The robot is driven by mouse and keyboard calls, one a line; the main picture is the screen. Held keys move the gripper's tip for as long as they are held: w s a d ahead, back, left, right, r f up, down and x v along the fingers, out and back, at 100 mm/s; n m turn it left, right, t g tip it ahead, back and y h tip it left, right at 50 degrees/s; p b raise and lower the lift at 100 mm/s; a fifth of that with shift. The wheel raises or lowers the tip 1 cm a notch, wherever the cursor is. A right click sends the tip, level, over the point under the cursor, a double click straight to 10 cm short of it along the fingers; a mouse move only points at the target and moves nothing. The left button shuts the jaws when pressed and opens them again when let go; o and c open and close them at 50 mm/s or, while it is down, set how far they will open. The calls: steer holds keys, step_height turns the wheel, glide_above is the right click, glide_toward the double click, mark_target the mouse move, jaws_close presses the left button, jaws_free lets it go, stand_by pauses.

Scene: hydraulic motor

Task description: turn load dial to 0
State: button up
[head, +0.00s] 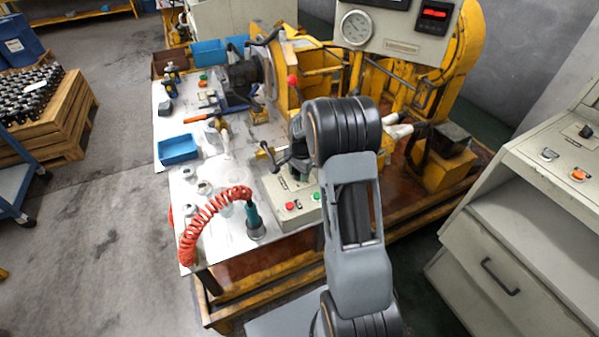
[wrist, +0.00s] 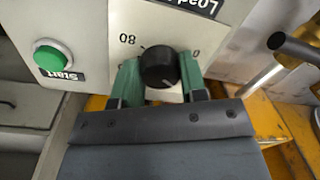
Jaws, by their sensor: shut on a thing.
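The load dial (wrist: 158,66) is a round black knob on a pale panel, upside down in the wrist view. My gripper (wrist: 160,80) is shut on it, with one green fingertip on each side. An 80 shows to the left of the knob and a 0 to its right. A light mark shows at the knob's lower edge, too small to read as a setting. Part of the scale is hidden by the fingers. A cut-off "Load" label (wrist: 190,5) sits above. In the head view my arm hides the gripper and I cannot make out the dial.
A green Start button (wrist: 50,58) is left of the dial. A metal rod (wrist: 292,45) projects at the right. In the head view, a workbench (head: 200,235) holds a red coiled hose (head: 207,215), a blue tray (head: 178,150) and a control box (head: 285,190). A grey cabinet (head: 520,220) stands right.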

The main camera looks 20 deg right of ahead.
steer(key=n, duration=1.1)
steer(key=shift+w+n+g, duration=0.1)
steer(key=shift+n+g, duration=0.2)
steer(key=shift+n, duration=0.3)
stand_by(0.4)
steer(key=o, duration=0.9)
steer(key=shift+o, duration=0.2)
step_height(320, 180, up, 14)
steer(key=shift+d, duration=0.4)
